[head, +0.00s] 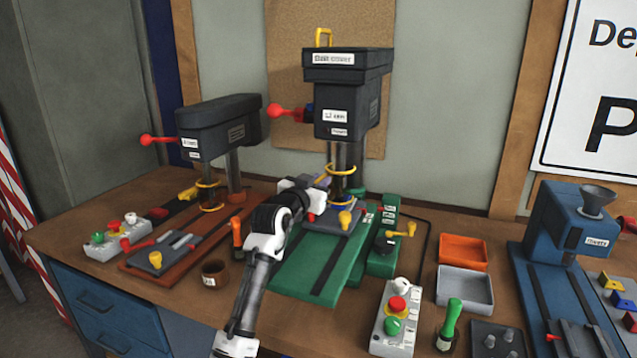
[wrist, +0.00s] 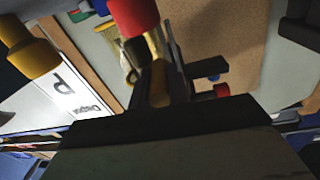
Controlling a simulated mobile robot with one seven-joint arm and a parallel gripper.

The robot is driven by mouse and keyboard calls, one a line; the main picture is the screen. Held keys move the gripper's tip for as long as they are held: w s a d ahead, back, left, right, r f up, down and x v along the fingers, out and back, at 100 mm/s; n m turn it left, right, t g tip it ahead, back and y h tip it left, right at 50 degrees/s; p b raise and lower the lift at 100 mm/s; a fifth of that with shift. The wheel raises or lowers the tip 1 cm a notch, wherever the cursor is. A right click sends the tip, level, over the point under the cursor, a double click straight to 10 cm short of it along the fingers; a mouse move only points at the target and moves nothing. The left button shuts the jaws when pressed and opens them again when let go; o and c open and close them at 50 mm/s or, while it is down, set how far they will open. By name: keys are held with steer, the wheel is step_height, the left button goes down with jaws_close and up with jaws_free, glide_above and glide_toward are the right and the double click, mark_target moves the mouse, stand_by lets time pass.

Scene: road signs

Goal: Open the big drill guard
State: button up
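The big drill (head: 346,95) is the taller dark grey press in the middle of the bench, on a green base. Its guard (head: 341,183) is an amber, see-through sleeve with a yellow ring at the top, around the spindle below the head. It looks closed around the spindle. My gripper (head: 316,192) is just left of the guard and overlaps its left side in the head view. I cannot tell whether they touch. The fingers are small and partly hidden there. The wrist view is filled by close dark, red and yellow parts, and finger opening is unclear.
A smaller drill (head: 217,130) with its own yellow-ringed guard stands left. A yellow-knobbed vise (head: 333,219) sits below the big guard. A brown cup (head: 215,273) is left of my arm. A control box (head: 396,318), trays (head: 464,287) and a blue machine (head: 565,245) stand right.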

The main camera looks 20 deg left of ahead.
jaws_close()
step_height(320, 180, up, 5)
steer(key=shift+f+p, duration=0.1)
steer(key=shift+p, duration=0.55)
steer(key=o, duration=0.6)
jaws_free()
steer(key=shift+o, duration=0.2)
steer(key=shift+s, duration=0.1)
